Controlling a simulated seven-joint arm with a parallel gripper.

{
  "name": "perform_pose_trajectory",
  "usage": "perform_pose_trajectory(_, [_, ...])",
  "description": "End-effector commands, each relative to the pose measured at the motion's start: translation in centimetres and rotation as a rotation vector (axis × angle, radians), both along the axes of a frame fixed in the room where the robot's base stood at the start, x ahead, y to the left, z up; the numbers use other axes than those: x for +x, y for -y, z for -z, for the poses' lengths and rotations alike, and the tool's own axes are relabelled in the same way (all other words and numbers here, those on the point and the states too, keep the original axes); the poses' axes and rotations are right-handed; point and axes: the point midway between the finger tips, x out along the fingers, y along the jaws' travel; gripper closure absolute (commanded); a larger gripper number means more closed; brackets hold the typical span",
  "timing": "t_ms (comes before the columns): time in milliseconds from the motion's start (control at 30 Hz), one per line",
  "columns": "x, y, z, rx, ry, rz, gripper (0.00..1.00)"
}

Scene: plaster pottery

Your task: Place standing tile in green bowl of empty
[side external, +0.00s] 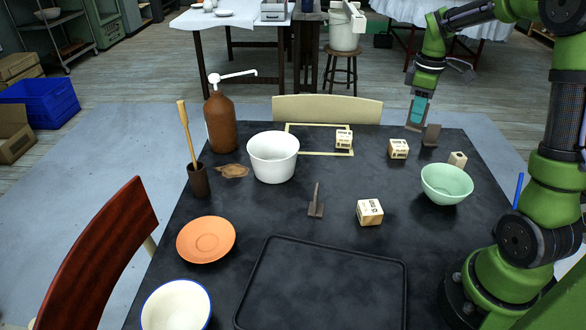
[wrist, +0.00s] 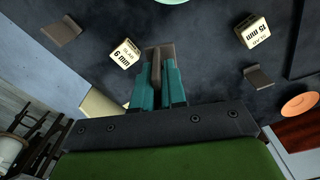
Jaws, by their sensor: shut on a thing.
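My gripper (side external: 415,124) is at the far right of the black table, with its teal fingers pointing down. In the wrist view, my gripper (wrist: 157,68) is shut on a dark brown standing tile (wrist: 157,50), its flat foot showing past the fingertips. The fingers hide part of this tile. The pale green bowl (side external: 446,184) stands upright at the table's right and looks empty; its edge shows at the top of the wrist view (wrist: 176,1). Two other brown tiles stand on the table, one near the gripper (side external: 431,136) and one mid-table (side external: 316,203).
Lettered cubes stand near the bowl (side external: 398,149), (side external: 370,212) and (side external: 457,159), and another at the back (side external: 344,139). A white pot (side external: 273,160), brown pump bottle (side external: 220,123), orange plate (side external: 206,240) and black tray (side external: 322,290) occupy the left and front.

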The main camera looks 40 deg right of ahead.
Motion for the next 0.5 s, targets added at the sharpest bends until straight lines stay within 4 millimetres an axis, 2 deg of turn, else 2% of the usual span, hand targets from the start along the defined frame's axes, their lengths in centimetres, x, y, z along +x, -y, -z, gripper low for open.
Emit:
perform_pose_trajectory(33, [-2.4,0.9,-0.6,-0.001,0.004,0.065,1.0])
perform_pose_trajectory(100, [-5.3,1.5,-0.9,0.0,0.002,0.145,1.0])
perform_pose_trajectory(233, [-9.6,1.5,-0.9,0.0,0.002,0.263,1.0])
perform_pose_trajectory(300, [-11.2,1.1,-0.6,0.001,0.001,0.307,1.0])
perform_pose_trajectory(500, [-12.2,0.3,0.5,0.001,-0.001,0.341,1.0])
